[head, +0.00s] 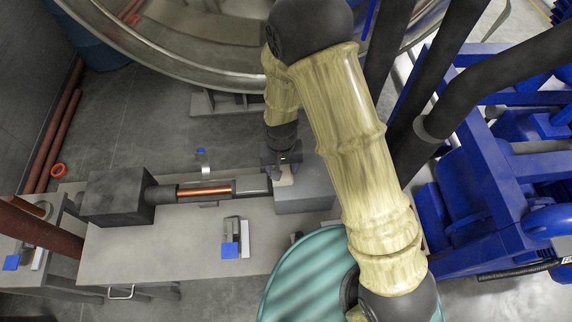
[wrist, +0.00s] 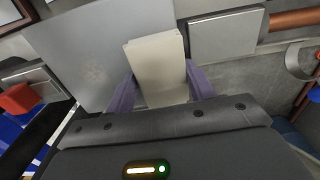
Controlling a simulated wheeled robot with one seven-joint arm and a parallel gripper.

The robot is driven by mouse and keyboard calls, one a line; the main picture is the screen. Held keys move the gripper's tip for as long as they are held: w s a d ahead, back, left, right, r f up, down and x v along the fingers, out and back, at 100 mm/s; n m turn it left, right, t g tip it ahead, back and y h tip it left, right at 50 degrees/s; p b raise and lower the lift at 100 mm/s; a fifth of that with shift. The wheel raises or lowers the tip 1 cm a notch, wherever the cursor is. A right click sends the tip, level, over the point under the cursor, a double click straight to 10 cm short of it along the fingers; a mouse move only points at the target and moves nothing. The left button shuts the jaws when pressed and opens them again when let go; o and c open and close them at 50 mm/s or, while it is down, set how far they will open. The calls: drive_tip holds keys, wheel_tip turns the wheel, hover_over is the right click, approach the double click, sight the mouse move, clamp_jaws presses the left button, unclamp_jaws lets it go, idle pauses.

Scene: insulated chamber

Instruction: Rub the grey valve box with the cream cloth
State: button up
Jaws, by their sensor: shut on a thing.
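The cream cloth (wrist: 157,62) is a pale folded pad between the two purple-grey fingers of my gripper (wrist: 165,84), which is shut on it. The head view shows the cloth as a small pale patch (head: 286,178) below my gripper (head: 282,170). The grey valve box (head: 306,195) is a plain block at the right end of the bench. In the wrist view its flat grey face (wrist: 85,52) lies behind and left of the cloth. The cloth overlaps the box's left edge in the head view. I cannot tell whether they touch. My arm hides part of the box's surroundings.
The bench (head: 165,250) carries a dark block (head: 115,197) and a copper rod (head: 204,190) left of the box. A small blue-ended clamp (head: 231,248) sits near the front. A teal drum (head: 300,285) stands in front, blue machinery (head: 480,190) at right.

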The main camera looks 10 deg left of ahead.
sight(282, 167)
drive_tip(key=shift+r+p, duration=2.35)
drive_tip(key=shift+r, duration=0.65)
drive_tip(key=shift+r+p, duration=1.2)
drive_tip(key=shift+r, duration=0.35)
drive_tip(key=shift+d+f, duration=0.1)
drive_tip(key=shift+f, duration=0.05)
